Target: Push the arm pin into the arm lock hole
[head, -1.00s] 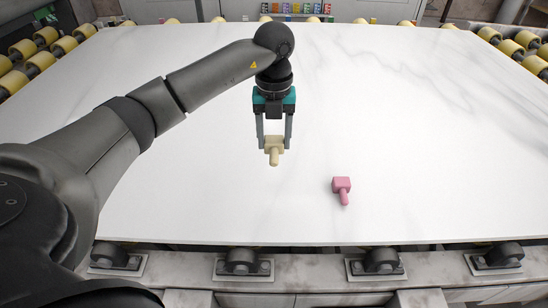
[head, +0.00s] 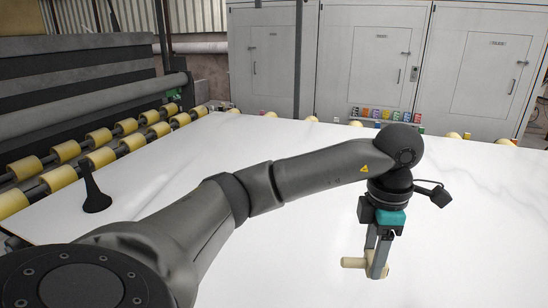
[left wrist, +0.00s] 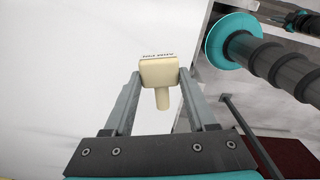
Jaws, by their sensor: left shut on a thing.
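A cream pin (head: 353,262), a block head with a round peg, is held between the fingers of my left gripper (head: 376,264). In the head view its peg points left. I cannot tell whether the pin touches the slab. A black piece (head: 95,190) with a wide flat foot and a narrow neck stands upright at the slab's left side. I see no hole in it. My right gripper does not show.
The white stone slab (head: 290,150) is largely clear. Yellow rollers (head: 100,138) line its left edge, with a dark machine (head: 75,80) behind them. Grey cabinets (head: 372,60) stand at the back, with small coloured boxes (head: 385,115) in front.

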